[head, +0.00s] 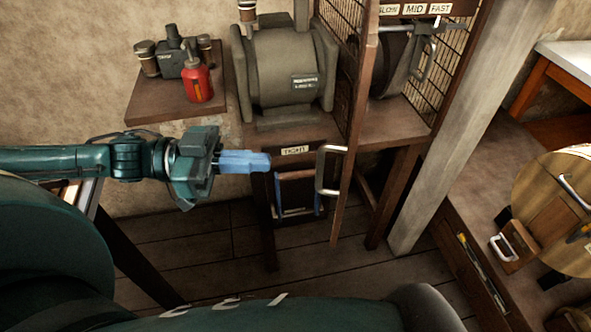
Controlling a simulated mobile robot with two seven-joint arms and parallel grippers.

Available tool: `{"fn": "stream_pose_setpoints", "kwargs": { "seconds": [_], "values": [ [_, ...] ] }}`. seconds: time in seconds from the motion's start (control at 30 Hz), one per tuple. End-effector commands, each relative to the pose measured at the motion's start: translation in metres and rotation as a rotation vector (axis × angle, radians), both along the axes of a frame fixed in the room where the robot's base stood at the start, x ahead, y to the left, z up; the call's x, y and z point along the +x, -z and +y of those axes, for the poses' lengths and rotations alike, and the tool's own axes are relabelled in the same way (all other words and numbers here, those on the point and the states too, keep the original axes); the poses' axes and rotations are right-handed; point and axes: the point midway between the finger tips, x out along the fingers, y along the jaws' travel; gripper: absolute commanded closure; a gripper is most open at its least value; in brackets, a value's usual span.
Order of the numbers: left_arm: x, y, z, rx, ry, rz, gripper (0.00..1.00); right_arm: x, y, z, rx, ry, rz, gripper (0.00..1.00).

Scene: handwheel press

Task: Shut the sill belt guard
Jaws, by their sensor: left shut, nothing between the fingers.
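The belt guard (356,110) is a wood-framed mesh panel, seen nearly edge-on. It stands swung out toward me, between the grey motor and the stepped pulley, so it is open. Its pale bow handle (321,172) is low on the panel, on the side facing left. My left gripper (268,162) has blue fingers, shut and empty. In the picture its tips are a short way left of the handle, in front of the motor stand; I see no contact with the guard. My right gripper is not in view.
The motor (283,75) sits on a wooden stand with a "TIGHT" label. A red oil can (197,80) is on the shelf at left. The pulley (392,60) is behind the guard. A slanted grey post (440,130) and a wooden bench (480,180) stand at right.

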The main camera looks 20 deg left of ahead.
Motion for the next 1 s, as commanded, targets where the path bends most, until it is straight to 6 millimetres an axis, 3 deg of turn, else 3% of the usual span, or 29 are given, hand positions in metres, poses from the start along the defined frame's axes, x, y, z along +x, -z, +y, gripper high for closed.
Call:
{"fn": "stream_pose_setpoints", "kwargs": {
  "seconds": [0.5, 1.0],
  "values": [
    [0.021, -0.001, -0.056, -0.001, 0.0, -0.003, 1.0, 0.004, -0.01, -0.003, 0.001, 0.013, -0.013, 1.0],
    [0.023, 0.001, -0.062, 0.001, -0.001, 0.0, 1.0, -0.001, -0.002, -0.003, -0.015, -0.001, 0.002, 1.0]
  ]
}}
